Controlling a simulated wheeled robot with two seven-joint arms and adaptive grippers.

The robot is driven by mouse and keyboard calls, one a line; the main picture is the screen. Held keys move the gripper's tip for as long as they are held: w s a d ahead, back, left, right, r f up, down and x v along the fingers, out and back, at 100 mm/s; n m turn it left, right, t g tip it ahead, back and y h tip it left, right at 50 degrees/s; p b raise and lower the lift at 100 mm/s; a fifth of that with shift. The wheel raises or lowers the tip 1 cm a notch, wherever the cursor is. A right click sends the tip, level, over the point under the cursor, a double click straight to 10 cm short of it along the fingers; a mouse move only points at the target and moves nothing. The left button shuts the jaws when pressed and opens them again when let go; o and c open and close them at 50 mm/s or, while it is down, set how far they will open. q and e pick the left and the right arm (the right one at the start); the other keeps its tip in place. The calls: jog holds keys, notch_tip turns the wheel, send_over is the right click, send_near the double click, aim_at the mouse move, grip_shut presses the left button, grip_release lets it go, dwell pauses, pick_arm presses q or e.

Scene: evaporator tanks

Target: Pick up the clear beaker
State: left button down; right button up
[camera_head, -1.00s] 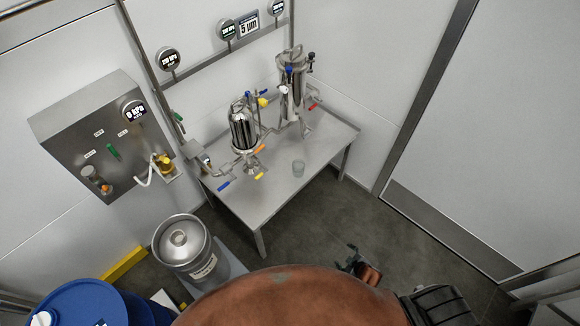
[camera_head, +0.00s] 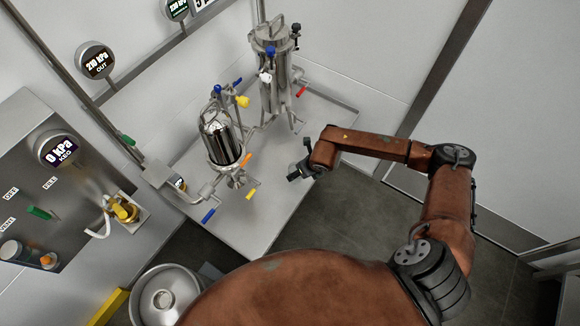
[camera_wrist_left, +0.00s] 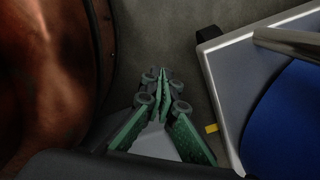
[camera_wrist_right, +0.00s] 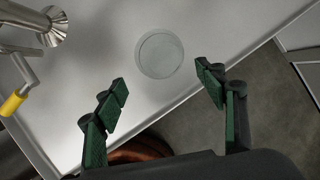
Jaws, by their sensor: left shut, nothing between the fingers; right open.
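The clear beaker (camera_wrist_right: 160,55) stands on the steel table (camera_wrist_right: 110,30) in the right wrist view, seen from above near the table's edge. My right gripper (camera_wrist_right: 165,85) is open, with the beaker beyond and between its fingertips and nothing held. In the head view my right gripper (camera_head: 300,171) is over the table's right part, and the beaker is hidden there, apparently behind the gripper. My left gripper (camera_wrist_left: 162,75) is shut and empty, low above the floor in the left wrist view. It is out of the head view.
Two steel vessels (camera_head: 222,140) (camera_head: 272,70) with coloured valve handles stand on the table left of and behind my right gripper. A yellow-handled valve (camera_wrist_right: 15,100) is at the left in the right wrist view. A keg (camera_head: 165,295) and a blue drum (camera_wrist_left: 290,125) stand near my left side.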

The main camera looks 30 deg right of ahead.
jog(key=shift+w+d+f+b, duration=0.1)
jog(key=shift+w+f+b, duration=0.25)
jog(key=shift+w+f, duration=0.55)
jog(key=shift+f, duration=0.45)
jog(key=b+x, duration=0.1)
jog(key=x, duration=0.2)
jog(key=shift+w+f+b, duration=0.2)
jog(key=shift+f+b, duration=0.1)
jog(key=shift+b, duration=0.1)
jog(key=shift+w+f, duration=0.15)
jog(key=shift+f, duration=0.15)
jog(key=shift+w+f, duration=0.1)
pick_arm(q)
jog(key=s+f, duration=0.2)
jog(key=shift+s+f, duration=0.15)
jog(key=shift+f, duration=0.2)
pick_arm(e)
jog(key=shift+c, duration=0.2)
pick_arm(q)
jog(key=shift+s, duration=0.25)
pick_arm(e)
jog(key=c, duration=1.2)
